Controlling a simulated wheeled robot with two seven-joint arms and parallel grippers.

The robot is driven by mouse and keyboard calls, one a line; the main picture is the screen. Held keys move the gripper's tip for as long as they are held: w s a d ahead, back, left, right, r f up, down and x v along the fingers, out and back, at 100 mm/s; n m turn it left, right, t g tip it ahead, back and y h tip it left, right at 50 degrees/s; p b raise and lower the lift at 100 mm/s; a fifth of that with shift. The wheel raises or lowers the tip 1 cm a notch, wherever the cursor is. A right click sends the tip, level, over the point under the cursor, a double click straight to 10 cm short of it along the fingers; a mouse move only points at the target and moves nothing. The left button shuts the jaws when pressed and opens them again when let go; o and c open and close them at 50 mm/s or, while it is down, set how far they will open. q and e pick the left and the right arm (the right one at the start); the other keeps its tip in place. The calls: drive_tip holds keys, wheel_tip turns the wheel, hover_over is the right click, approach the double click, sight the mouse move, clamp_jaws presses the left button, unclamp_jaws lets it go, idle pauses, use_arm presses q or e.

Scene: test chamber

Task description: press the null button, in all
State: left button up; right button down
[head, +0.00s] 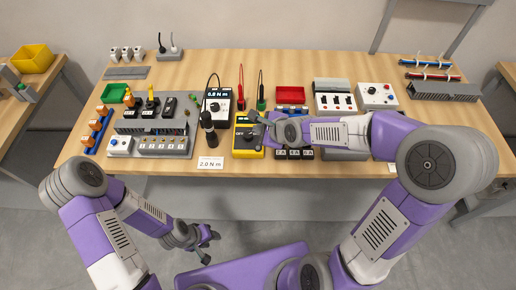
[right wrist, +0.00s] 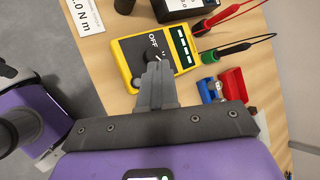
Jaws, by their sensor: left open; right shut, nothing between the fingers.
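No button marked null can be read in either view. A yellow meter (head: 241,152) with a black face stands near the front middle of the table. The right wrist view shows this meter (right wrist: 127,72) with a round dial, the word OFF and a dark panel of pale marks. My right gripper (head: 259,118) is shut and empty over the meter. In the right wrist view its fingertips (right wrist: 157,62) overlap the dial area and hide part of the face; I cannot tell whether they touch. My left gripper (head: 205,243) is open and empty, in front of the table.
A black unit reading 0.0 N m (head: 217,93) and a dark screwdriver-like tool (head: 208,125) stand left of the meter. Red and green probes (head: 261,97) lie behind it. A red bin (head: 291,94) and switch boxes (head: 334,101) are to the right. A 2.0 N m card (head: 210,163) is at the front edge.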

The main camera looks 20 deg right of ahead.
wheel_tip(320, 180, down, 7)
drive_tip(key=b, duration=0.5)
drive_tip(key=shift+r, duration=0.15)
idle(1.6)
drive_tip(key=shift+f+b, duration=0.35)
drive_tip(key=shift+f, duration=0.05)
drive_tip(key=shift+f+b, duration=0.5)
idle(0.5)
drive_tip(key=shift+r, duration=0.15)
drive_tip(key=shift+r+p, duration=0.7)
drive_tip(key=shift+r, duration=0.1)
wheel_tip(320, 180, up, 5)
drive_tip(key=p, duration=0.4)
